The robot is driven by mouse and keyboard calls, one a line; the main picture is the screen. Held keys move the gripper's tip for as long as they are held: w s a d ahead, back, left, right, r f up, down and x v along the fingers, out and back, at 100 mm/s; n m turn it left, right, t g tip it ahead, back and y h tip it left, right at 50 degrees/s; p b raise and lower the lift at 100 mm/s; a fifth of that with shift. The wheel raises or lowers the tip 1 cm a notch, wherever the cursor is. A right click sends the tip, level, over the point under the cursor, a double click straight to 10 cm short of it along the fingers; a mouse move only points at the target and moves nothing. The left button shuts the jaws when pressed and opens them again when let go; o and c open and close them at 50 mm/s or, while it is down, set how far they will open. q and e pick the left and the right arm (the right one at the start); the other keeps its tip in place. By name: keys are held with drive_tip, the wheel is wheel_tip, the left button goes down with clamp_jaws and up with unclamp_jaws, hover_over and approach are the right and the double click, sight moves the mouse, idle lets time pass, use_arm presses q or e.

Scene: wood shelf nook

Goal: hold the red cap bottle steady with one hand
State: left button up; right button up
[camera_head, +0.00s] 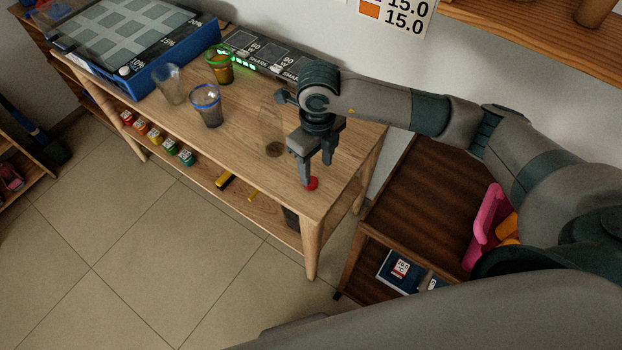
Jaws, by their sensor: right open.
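A small red cap (312,183) shows on the wooden table, near the front right end. I see no bottle body clearly joined to it. A clear, bottle-like vessel (271,128) with brown matter at its bottom stands upright just left of my right gripper. My right gripper (316,172) points down over the table with its fingers apart and nothing visible between them. One fingertip is right beside the red cap in the picture; I cannot tell if they touch. My left gripper is not in view.
A blue-rimmed cup (207,106), a clear cup (172,85) and a green-rimmed cup (219,65) stand left on the table. A blue-edged panel (172,62) and a grey scale unit (266,58) lie behind. A dark wooden shelf (425,190) is at right.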

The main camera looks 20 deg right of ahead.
sight(312, 182)
drive_tip(key=shift+f, duration=0.15)
drive_tip(key=shift+a+f+p, duration=0.15)
drive_tip(key=shift+f+p, duration=0.1)
drive_tip(key=shift+p, duration=0.05)
drive_tip(key=f+p, duration=0.1)
drive_tip(key=f, duration=0.2)
drive_tip(key=shift+w+a+f+p, duration=0.15)
drive_tip(key=shift+a+f+p, duration=0.25)
drive_tip(key=shift+f, duration=0.35)
drive_tip(key=shift+c, duration=0.3)
drive_tip(key=c, duration=1)
